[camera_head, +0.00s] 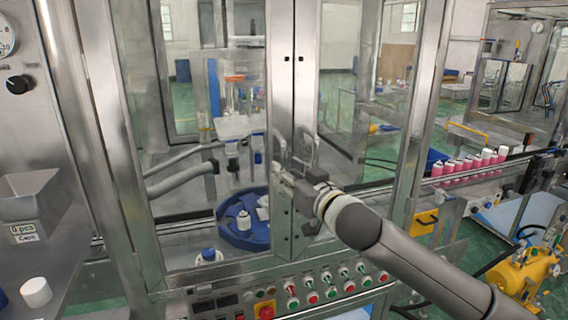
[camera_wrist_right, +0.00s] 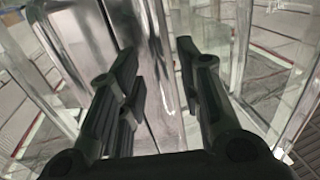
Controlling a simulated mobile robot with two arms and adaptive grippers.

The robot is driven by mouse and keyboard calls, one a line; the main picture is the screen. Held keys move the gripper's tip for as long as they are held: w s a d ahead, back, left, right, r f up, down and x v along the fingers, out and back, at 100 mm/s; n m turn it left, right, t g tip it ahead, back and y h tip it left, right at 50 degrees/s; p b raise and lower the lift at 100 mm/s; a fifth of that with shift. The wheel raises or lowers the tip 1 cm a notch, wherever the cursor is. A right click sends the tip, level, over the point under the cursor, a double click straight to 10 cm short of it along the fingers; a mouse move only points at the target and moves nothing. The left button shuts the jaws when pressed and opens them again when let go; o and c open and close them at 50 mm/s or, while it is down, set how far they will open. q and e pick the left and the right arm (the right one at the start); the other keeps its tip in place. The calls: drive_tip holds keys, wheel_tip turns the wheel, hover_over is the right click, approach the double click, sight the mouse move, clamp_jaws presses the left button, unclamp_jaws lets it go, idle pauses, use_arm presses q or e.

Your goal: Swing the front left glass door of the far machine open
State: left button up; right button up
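The front left glass door (camera_head: 205,105) of the steel-framed machine is closed in its frame, left of the metal centre stile (camera_head: 281,70). The front right glass door (camera_head: 350,90) is also closed. My right gripper (camera_head: 297,148) is in front of the stiles where the two doors meet, its arm coming in from the lower right. In the right wrist view my right gripper (camera_wrist_right: 158,55) is open, its dark fingers apart on either side of shiny vertical metal. I cannot tell whether the fingers touch a handle. My left gripper is not in view.
Behind the glass are a blue round tray (camera_head: 227,237) with white containers and a bottle. Below the doors runs a panel of coloured buttons (camera_head: 330,292). At right, pink cans (camera_head: 470,166) stand on a conveyor near a yellow pump (camera_head: 523,272).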

drive_tip(key=shift+p+x, duration=0.3)
drive_tip(key=shift+x, duration=1)
drive_tip(key=shift+c, duration=0.2)
clamp_jaws()
